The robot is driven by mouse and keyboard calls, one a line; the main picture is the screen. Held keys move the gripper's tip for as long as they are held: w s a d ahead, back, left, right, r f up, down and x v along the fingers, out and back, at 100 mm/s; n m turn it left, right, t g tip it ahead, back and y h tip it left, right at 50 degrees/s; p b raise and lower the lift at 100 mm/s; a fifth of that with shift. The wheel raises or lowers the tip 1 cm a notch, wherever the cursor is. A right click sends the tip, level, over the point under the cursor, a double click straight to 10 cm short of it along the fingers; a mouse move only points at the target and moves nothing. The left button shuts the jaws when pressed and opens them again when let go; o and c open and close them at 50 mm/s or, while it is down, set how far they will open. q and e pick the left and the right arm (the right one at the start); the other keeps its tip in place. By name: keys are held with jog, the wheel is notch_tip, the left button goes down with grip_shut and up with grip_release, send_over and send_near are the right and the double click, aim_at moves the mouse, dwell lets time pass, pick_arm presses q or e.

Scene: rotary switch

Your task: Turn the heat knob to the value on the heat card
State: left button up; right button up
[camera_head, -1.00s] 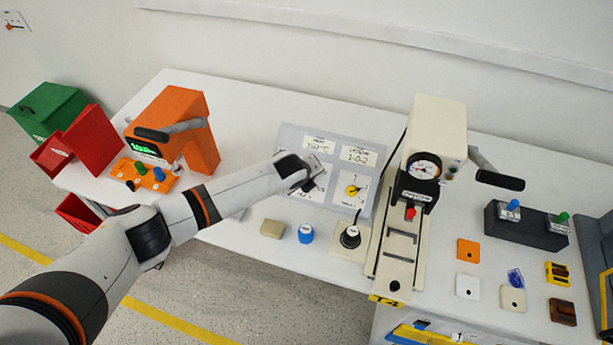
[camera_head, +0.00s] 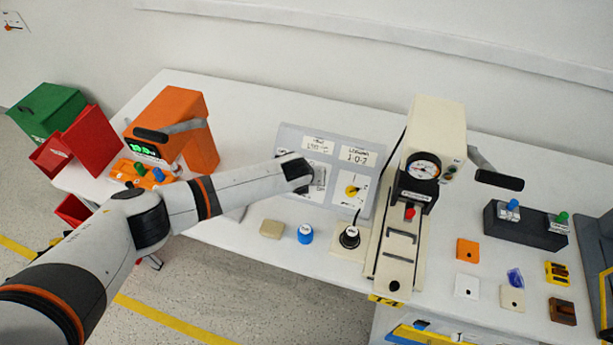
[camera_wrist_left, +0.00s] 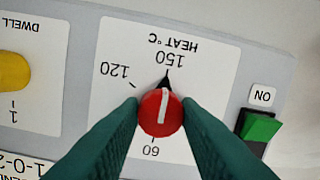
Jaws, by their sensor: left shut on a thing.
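The heat knob (camera_wrist_left: 161,112) is red with a white line and a black pointer. In the wrist view, which shows the panel upside down, the pointer is at the 150 mark. My left gripper (camera_wrist_left: 160,115) is shut on the knob, one green finger on each side. In the head view my left gripper (camera_head: 315,178) is against the grey control panel (camera_head: 285,140) and hides the knob. The heat card (camera_head: 319,145) is at the panel's top left; its value is too small to read surely. My right gripper is not in view.
The yellow dwell knob (camera_head: 352,190) is beside the heat dial. A green ON switch (camera_wrist_left: 260,128) is on its other side. A blue-capped piece (camera_head: 305,234) and a black knob (camera_head: 349,237) stand in front. A cream press (camera_head: 435,130) stands at the right.

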pick_arm(q)
jog(key=shift+f, duration=0.1)
dwell(0.4)
jog(key=o, duration=0.7)
jog(key=shift+s+r, duration=0.2)
jog(key=shift+r, duration=0.25)
jog(key=v, duration=1.1)
jog(key=shift+s, duration=0.1)
